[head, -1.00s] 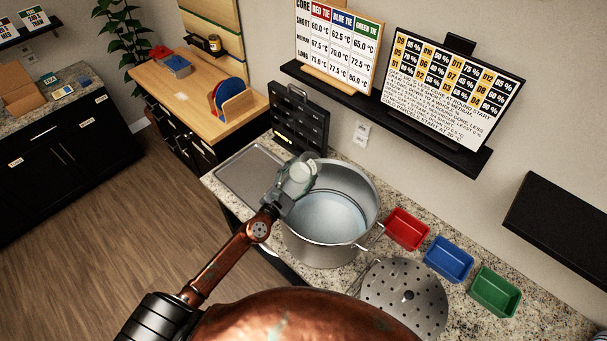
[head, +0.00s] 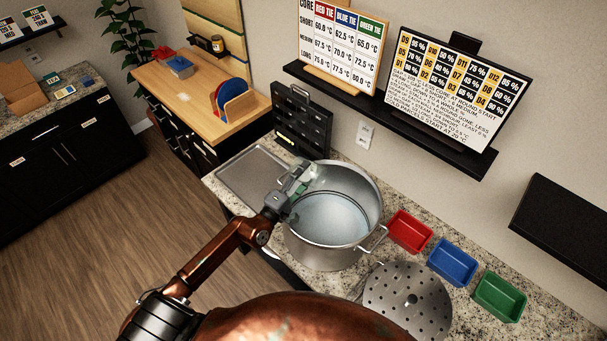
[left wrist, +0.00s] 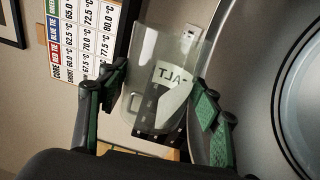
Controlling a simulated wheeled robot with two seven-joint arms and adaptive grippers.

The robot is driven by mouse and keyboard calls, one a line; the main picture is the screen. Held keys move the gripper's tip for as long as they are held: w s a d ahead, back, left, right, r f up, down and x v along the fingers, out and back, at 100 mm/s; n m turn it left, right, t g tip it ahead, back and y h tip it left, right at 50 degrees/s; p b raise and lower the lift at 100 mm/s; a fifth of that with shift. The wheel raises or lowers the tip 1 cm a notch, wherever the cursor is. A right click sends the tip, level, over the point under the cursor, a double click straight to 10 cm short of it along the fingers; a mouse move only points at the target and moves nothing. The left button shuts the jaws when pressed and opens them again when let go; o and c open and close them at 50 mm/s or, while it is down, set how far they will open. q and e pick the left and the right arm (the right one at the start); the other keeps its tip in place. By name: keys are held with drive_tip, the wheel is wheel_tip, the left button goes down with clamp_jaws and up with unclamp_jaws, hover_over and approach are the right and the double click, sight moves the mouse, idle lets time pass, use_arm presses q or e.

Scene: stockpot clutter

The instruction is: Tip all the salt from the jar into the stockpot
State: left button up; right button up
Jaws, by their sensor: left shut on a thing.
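The stockpot (head: 326,245) is a large steel pot on the granite counter, with pale liquid inside. My left gripper (head: 296,187) is at the pot's left rim, shut on the salt jar (head: 309,178). In the left wrist view the jar (left wrist: 160,75) is clear, with a white label partly reading "SALT" and white content in it. It sits between the gripper's green-padded fingers (left wrist: 160,105) and looks tilted. The pot's wall (left wrist: 255,90) fills the right of that view. How much salt is in the jar cannot be told. My right gripper is not in view.
A perforated steel disc (head: 407,297) lies right of the pot. Red (head: 409,232), blue (head: 452,262) and green (head: 499,297) trays line the counter. A metal tray (head: 254,176) lies left of the pot, and a black case (head: 303,118) stands behind.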

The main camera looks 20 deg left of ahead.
sight(311, 180)
use_arm(q)
drive_tip(key=shift+s+d+r+m+p, duration=0.1)
drive_tip(key=shift+d+r+m+p, duration=0.15)
drive_tip(key=shift+m, duration=0.25)
drive_tip(key=shift+d+r+m+p, duration=0.1)
drive_tip(key=shift+r+m+p, duration=0.2)
drive_tip(key=shift+m, duration=0.2)
drive_tip(key=shift+s+d+r+m+h+p, duration=0.15)
drive_tip(key=shift+d+m+p, duration=0.15)
drive_tip(key=shift+m, duration=0.2)
drive_tip(key=shift+w+d+r+m+h+p, duration=0.1)
drive_tip(key=shift+d+r+m+p, duration=0.1)
drive_tip(key=shift+m+p, duration=0.25)
drive_tip(key=shift+s+d+r+m+h+p, duration=0.1)
drive_tip(key=shift+d+r+m+p, duration=0.1)
drive_tip(key=shift+m, duration=0.35)
drive_tip(key=shift+s+d+r+m+p, duration=0.15)
drive_tip(key=shift+d+m+p, duration=0.2)
drive_tip(key=shift+m, duration=0.45)
drive_tip(key=shift+s+d+r+m+p, duration=0.1)
drive_tip(key=shift+d+m, duration=0.35)
drive_tip(key=shift+m, duration=0.35)
